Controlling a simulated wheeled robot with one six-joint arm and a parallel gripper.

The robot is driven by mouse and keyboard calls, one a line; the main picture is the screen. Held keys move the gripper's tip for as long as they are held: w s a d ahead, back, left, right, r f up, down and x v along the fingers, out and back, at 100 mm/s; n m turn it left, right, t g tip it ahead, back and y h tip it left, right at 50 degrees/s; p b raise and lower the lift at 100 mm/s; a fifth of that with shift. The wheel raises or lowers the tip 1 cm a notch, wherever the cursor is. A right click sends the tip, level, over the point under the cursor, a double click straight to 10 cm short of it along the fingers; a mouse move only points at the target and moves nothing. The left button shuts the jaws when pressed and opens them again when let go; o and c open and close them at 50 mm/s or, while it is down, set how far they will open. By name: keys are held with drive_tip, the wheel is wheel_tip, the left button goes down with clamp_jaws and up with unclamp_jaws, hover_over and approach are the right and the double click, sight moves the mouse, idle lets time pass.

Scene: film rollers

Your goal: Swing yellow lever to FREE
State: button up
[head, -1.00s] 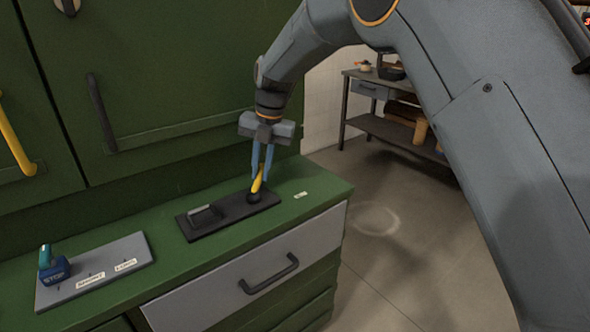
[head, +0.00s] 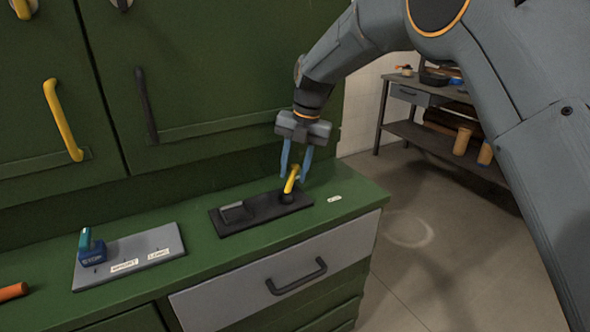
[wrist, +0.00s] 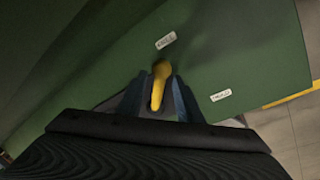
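The yellow lever (head: 292,180) stands up from a round black pivot on a dark base plate (head: 262,213) on the green counter. It leans slightly right in the head view. My gripper (head: 294,178) points down at it with its blue fingers apart, one on each side of the lever. The wrist view shows the lever (wrist: 158,84) between the fingers, with a visible gap at least on the left. Two small white labels lie beyond it in that view, one ahead (wrist: 166,40) and one to the right (wrist: 220,95); their words are too small to read surely.
A grey block (head: 233,210) sits on the plate's left part. Further left are a grey panel (head: 150,247) with a blue STOP piece (head: 92,250) and an orange handle (head: 12,291). Cabinet doors rise behind; a drawer handle (head: 297,277) projects in front. Open floor lies right.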

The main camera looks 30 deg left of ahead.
wheel_tip(320, 180, up, 8)
drive_tip(key=d, duration=0.1)
drive_tip(key=shift+w+d+f+b, duration=0.15)
drive_tip(key=shift+w+d+b, duration=0.1)
drive_tip(key=shift+b, duration=0.2)
idle(0.3)
drive_tip(key=d+f+m+h+p, duration=0.1)
drive_tip(key=d+f+m, duration=0.1)
drive_tip(key=d+m, duration=1.1)
drive_tip(key=d+f+m+p, duration=0.15)
drive_tip(key=d+m, duration=0.55)
drive_tip(key=d, duration=1.2)
drive_tip(key=s+d+f+m, duration=0.3)
drive_tip(key=s+d+m, duration=0.7)
drive_tip(key=s+d+f+m+h+p, duration=0.1)
drive_tip(key=s+d+f+m, duration=0.2)
drive_tip(key=s+d+m, duration=0.6)
drive_tip(key=shift+s+d+f+m+t, duration=0.3)
drive_tip(key=shift+s+d+f+m, duration=0.1)
drive_tip(key=shift+s+d, duration=0.45)
